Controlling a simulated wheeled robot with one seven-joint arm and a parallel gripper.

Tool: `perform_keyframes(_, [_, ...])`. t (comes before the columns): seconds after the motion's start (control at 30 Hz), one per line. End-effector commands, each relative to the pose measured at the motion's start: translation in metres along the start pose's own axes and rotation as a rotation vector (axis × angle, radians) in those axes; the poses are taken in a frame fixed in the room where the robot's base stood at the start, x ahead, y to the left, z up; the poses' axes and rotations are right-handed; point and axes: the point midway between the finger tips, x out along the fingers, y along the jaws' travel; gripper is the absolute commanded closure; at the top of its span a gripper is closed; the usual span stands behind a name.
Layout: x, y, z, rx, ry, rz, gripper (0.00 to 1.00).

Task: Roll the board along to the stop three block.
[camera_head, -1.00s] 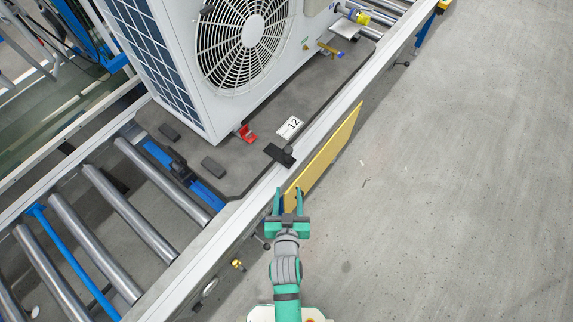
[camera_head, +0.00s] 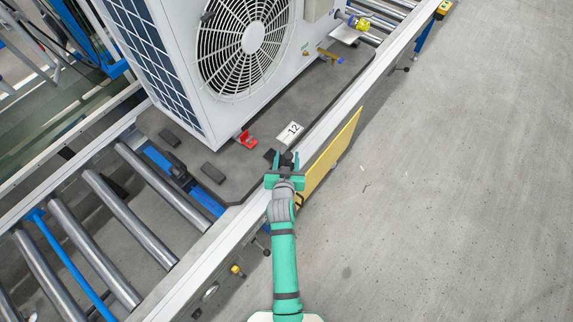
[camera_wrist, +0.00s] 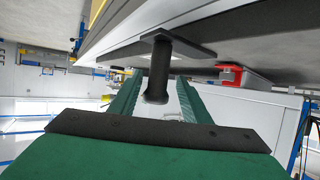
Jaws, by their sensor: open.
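The board (camera_head: 238,182) is a dark grey plate lying on the roller line, with a big white fan unit (camera_head: 195,105) standing on it. A white label reading 12 (camera_head: 289,133) lies near the board's right edge. A black handle with an upright post stands at that edge; the post shows in the wrist view (camera_wrist: 158,72). My gripper (camera_head: 283,159) is open at the handle, its green fingers on either side of the post in the wrist view. I cannot tell whether they touch it. I cannot make out which part is the stop three block.
Steel rollers (camera_head: 127,217) lie bare at lower left. A blue bar with a black piece (camera_head: 180,172) sits by the board's near end. A pale rail (camera_head: 352,98) edges the line, with a yellow panel (camera_head: 329,155) below it. The floor at right is clear.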

Motion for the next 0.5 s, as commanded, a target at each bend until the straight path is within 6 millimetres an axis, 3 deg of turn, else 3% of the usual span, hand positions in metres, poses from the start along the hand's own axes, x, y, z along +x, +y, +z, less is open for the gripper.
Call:
perform_keyframes(0.2, [0.027, 0.005, -0.001, 0.003, 0.001, 0.006, 0.57])
perform_keyframes(0.5, [0.037, 0.002, -0.001, 0.001, 0.001, 0.002, 0.57])
